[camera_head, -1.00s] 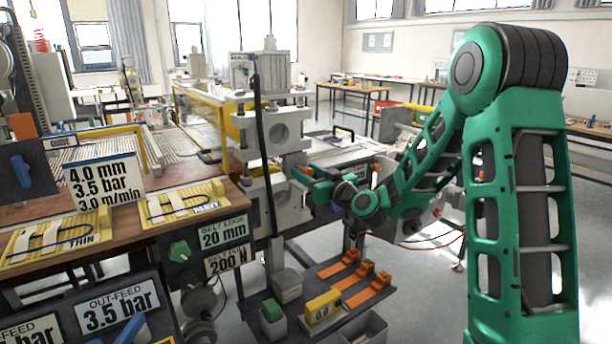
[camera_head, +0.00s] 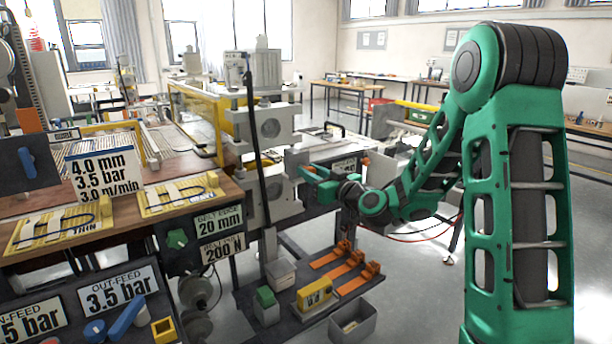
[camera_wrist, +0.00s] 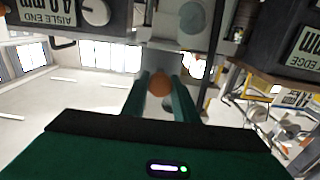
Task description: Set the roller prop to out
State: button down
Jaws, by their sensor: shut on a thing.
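My gripper (camera_head: 312,178) is at the side of the grey roller machine (camera_head: 262,130), by its pale upright end frame. In the wrist view its two green fingers (camera_wrist: 160,92) are closed on a round orange knob (camera_wrist: 159,84). The fingers lie on both sides of the knob. I take the knob to be the end of the roller prop, but the rest of the prop is hidden behind it and the fingers. Whether the prop stands in or out cannot be told.
A black vertical bar (camera_head: 262,150) stands left of the gripper. The floor to the right is open.

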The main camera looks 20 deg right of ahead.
jog(key=shift+s+d+f, duration=0.1)
jog(key=shift+d, duration=0.05)
jog(key=c, duration=1.5)
grip_release()
jog(key=shift+s, duration=0.1)
jog(key=shift+o, duration=0.2)
jog(key=v, duration=1)
jog(key=shift+s, duration=0.3)
